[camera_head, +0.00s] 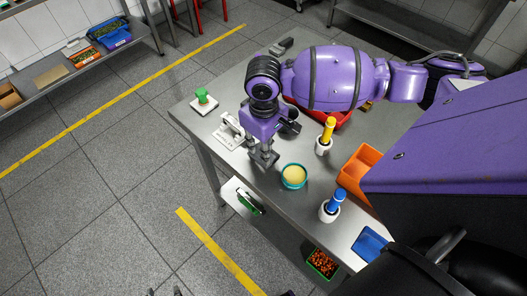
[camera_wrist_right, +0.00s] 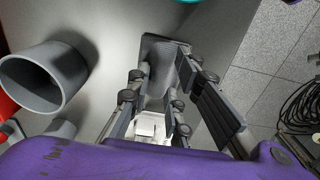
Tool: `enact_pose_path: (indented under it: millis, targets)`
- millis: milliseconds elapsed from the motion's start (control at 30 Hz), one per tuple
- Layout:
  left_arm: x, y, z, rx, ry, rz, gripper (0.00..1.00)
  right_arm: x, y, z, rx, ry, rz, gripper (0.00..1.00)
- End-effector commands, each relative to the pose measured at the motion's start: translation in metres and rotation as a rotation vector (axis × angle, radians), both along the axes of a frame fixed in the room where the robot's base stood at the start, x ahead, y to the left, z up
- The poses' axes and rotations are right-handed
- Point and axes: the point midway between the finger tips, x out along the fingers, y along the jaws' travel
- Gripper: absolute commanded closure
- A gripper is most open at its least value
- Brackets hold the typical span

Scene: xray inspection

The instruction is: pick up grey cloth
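I cannot clearly make out a grey cloth in either view. My right gripper (camera_head: 264,158) points down close over the steel table (camera_head: 222,88), between a white stand and a teal bowl. In the right wrist view, its fingers (camera_wrist_right: 183,75) stand apart. A grey ribbed piece (camera_wrist_right: 163,60) with a lighter border shows between them; I cannot tell whether it is cloth or a finger pad. My right arm hides part of the table behind it. Small dark tips (camera_head: 165,292) at the bottom edge may be my left gripper, mostly cut off.
A teal bowl (camera_head: 293,176), yellow-topped holder (camera_head: 323,147), blue-topped holder (camera_head: 329,209) and orange bin (camera_head: 357,170) stand right of the gripper. A white stand (camera_head: 229,134) and green button (camera_head: 203,97) are left. A grey cup (camera_wrist_right: 45,78) shows in the wrist view.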

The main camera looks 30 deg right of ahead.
Motion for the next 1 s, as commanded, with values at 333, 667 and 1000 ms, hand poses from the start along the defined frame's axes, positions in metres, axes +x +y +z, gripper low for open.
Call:
enact_pose_path:
  millis: [333,667,1000]
  targets:
    - [-0.004,0.002,-0.001,0.004,0.006,-0.003,0.6,0.0,0.0,0.001,0.0,0.0,0.0,0.99]
    - [-0.007,0.006,0.001,0.013,0.008,-0.009,0.6,0.001,0.0,0.031,0.001,-0.003,0.0,0.99]
    - [0.006,0.001,0.015,0.003,-0.017,-0.011,0.6,-0.041,0.042,0.099,0.004,-0.005,0.008,0.99]
